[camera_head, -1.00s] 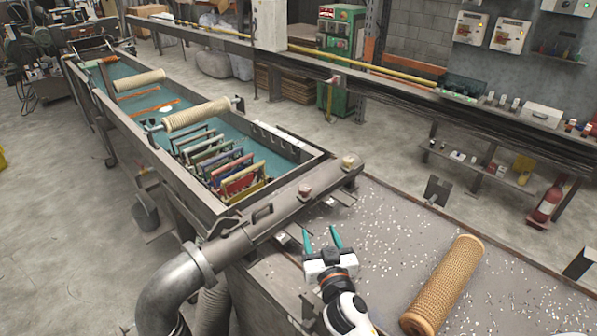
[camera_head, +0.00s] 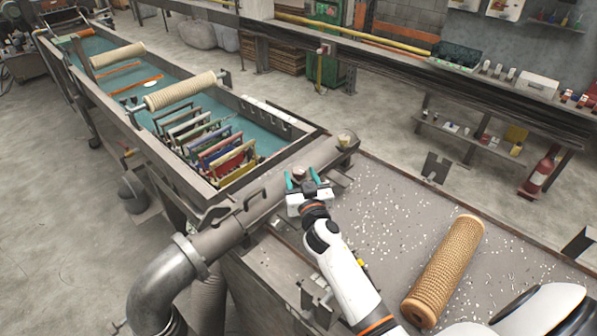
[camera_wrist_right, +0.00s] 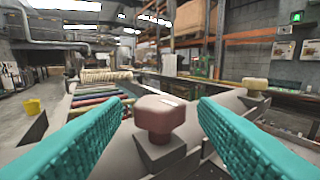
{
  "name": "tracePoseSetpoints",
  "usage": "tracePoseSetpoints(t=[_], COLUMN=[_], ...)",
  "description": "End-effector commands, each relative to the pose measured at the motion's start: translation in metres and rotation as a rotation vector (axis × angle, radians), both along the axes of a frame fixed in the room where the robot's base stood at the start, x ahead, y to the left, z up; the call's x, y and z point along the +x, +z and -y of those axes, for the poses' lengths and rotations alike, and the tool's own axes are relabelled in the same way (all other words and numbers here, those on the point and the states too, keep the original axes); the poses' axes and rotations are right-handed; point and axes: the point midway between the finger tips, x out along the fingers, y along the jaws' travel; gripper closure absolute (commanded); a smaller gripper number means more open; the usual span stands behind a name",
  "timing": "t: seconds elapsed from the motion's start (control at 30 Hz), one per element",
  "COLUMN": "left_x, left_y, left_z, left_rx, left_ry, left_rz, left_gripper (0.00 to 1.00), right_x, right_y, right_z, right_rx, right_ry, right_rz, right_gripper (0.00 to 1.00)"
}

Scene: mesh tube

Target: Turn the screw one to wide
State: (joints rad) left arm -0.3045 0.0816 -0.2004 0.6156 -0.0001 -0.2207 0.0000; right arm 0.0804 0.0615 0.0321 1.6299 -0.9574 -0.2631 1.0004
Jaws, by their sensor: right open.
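Two screw knobs stand on the metal pipe at the end of the trough. The reddish-brown knob (camera_head: 298,172) is the nearer one and also shows large in the right wrist view (camera_wrist_right: 158,114), upright on a square dark base. The beige knob (camera_head: 346,137) is farther along the pipe, at the right in the wrist view (camera_wrist_right: 255,85). No label tells which is screw one. My right gripper (camera_head: 301,179) is open, its teal fingers to either side of the reddish-brown knob, with gaps visible. The knob is partly hidden in the head view. My left gripper is out of view.
The trough (camera_head: 185,185) holds several coloured frames (camera_head: 215,145) and pale rollers (camera_head: 180,90). A mesh tube (camera_head: 445,268) lies on the chip-strewn table (camera_head: 385,205) to the right. A large bent pipe (camera_head: 160,285) is at lower left.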

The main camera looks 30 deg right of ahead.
Motion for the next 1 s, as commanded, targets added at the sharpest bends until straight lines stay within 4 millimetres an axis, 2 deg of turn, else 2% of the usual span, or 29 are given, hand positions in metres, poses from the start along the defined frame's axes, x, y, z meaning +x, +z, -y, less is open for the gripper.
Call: tracePoseSetpoints(t=[0.03, 0.2, 0.53, 0.57, 0.8, 1.0], left_x=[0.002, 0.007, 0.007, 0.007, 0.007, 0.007], left_y=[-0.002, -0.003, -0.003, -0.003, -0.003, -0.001], left_z=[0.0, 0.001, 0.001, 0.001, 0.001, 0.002], left_rx=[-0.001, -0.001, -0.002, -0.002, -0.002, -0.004], left_ry=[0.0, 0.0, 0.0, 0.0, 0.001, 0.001], left_rz=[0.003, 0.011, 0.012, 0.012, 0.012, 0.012], left_gripper=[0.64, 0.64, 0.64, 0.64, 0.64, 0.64], right_x=[0.008, 0.022, 0.025, 0.025, 0.025, 0.025], right_y=[-0.001, -0.001, 0.0, 0.0, 0.0, 0.0], right_z=[0.002, 0.005, 0.006, 0.006, 0.006, 0.007], right_rx=[-0.001, -0.001, 0.0, 0.0, 0.0, 0.0], right_ry=[0.001, 0.001, 0.0, 0.0, 0.0, 0.01], right_rz=[0.001, 0.0, 0.0, 0.0, 0.0, -0.001], right_gripper=[0.47, 0.47, 0.47, 0.5, 0.89, 0.91])
